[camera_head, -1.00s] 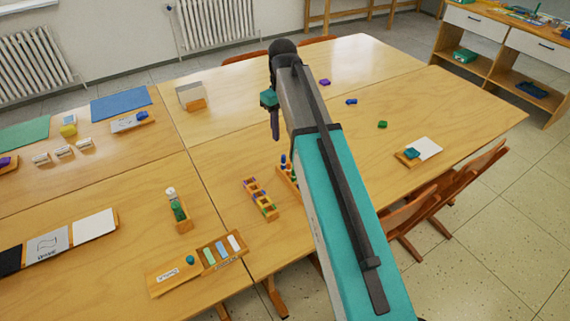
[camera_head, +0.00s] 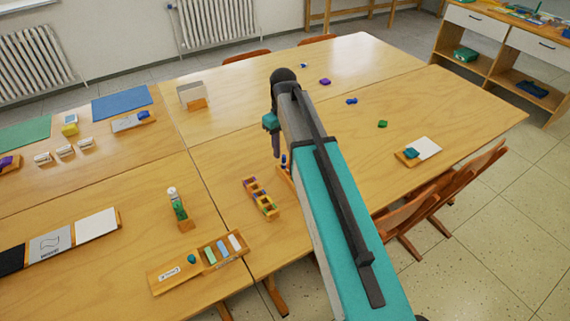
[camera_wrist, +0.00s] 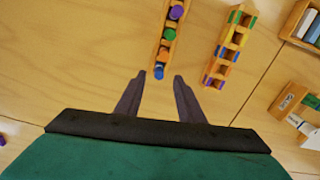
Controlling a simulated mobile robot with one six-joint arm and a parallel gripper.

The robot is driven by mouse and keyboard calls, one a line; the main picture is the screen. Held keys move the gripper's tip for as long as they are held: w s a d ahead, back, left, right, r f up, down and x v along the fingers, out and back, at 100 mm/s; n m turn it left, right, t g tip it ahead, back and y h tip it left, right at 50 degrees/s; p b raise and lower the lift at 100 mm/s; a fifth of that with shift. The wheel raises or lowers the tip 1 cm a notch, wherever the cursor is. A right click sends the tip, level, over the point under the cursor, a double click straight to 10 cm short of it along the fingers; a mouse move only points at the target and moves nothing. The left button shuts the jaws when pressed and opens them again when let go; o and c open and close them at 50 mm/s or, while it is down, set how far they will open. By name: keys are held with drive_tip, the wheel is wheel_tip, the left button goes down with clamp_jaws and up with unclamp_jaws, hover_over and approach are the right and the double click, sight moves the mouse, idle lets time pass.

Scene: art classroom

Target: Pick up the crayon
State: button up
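I cannot tell for sure which thing is the crayon. In the picture the blue cylinder appears between the fingertips; the height gap is unclear. In the head view my gripper (camera_head: 277,152) is over the table and the holder is largely hidden by my arm.
A second wooden holder with coloured blocks (camera_wrist: 229,45) stands just to the right. Small loose pieces, purple (camera_head: 325,82), blue (camera_head: 351,101) and green (camera_head: 382,124), lie farther off. A green bottle (camera_head: 178,207) stands left. Chairs (camera_head: 425,205) line the right edge.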

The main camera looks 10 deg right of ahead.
sight(284, 156)
drive_tip(key=shift+f, duration=0.1)
drive_tip(key=shift+d+f+p, duration=0.1)
drive_tip(key=shift+f+p, duration=0.6)
drive_tip(key=shift+f, duration=1.8)
clamp_jaws()
